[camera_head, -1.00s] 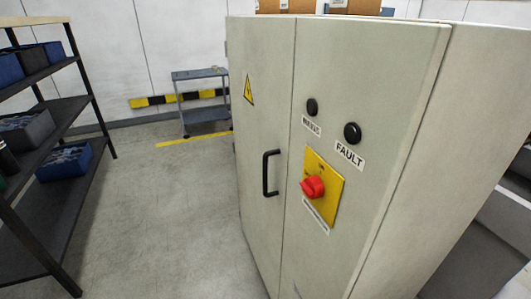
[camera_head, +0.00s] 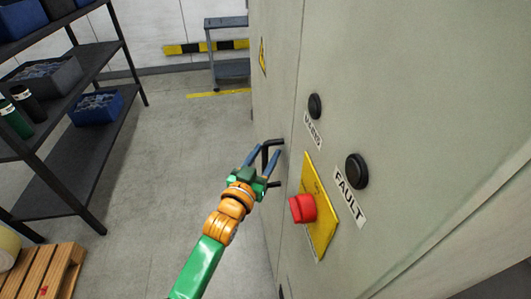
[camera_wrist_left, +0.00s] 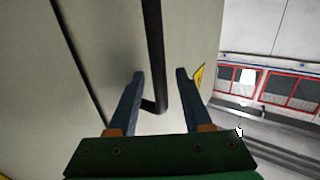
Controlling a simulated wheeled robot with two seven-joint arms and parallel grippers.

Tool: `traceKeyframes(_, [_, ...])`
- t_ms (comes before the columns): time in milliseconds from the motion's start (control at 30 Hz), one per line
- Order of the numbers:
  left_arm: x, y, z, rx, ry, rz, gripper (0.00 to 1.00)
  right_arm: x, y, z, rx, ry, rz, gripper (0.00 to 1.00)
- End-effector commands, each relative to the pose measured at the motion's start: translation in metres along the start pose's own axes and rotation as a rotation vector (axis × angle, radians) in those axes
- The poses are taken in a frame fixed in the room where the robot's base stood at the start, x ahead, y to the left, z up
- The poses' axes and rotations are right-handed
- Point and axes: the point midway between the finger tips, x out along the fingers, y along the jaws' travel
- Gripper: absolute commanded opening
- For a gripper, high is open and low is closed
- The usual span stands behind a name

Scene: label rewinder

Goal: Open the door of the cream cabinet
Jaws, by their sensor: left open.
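The cream cabinet (camera_head: 420,90) fills the right of the head view, its door (camera_head: 272,95) seen at a steep angle and shut. The door carries a black bar handle (camera_head: 272,143). My left gripper (camera_head: 264,160) is open at the handle, its blue fingers on either side of it in the picture. In the left wrist view the handle (camera_wrist_left: 153,60) runs down between the two open fingers (camera_wrist_left: 158,95). Contact with the handle cannot be told. My right gripper is not in view.
A red switch (camera_head: 302,208) on a yellow plate sticks out right of the handle. Black shelving (camera_head: 70,150) with bins stands at left, a wooden pallet (camera_head: 45,272) below it. A grey cart (camera_head: 228,70) stands behind. The floor (camera_head: 170,170) between is clear.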

Motion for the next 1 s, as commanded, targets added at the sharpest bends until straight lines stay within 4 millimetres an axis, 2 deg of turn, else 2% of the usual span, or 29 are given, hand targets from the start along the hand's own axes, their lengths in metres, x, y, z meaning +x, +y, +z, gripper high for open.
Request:
traceKeyframes(233, [0.0014, 0.0001, 0.0001, -0.001, 0.000, 0.000, 0.50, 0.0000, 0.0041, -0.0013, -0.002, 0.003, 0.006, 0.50])
traceKeyframes(267, [0.0014, 0.0001, 0.0001, 0.000, 0.000, 0.000, 0.47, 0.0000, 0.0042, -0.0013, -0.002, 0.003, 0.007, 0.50])
traceKeyframes(433, [0.0013, -0.0001, 0.0002, 0.000, 0.000, 0.000, 0.01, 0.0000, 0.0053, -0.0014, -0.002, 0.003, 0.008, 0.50])
traceKeyframes(1000, [0.0012, -0.0001, 0.0004, 0.000, -0.001, 0.000, 0.00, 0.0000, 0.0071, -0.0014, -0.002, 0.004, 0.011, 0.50])
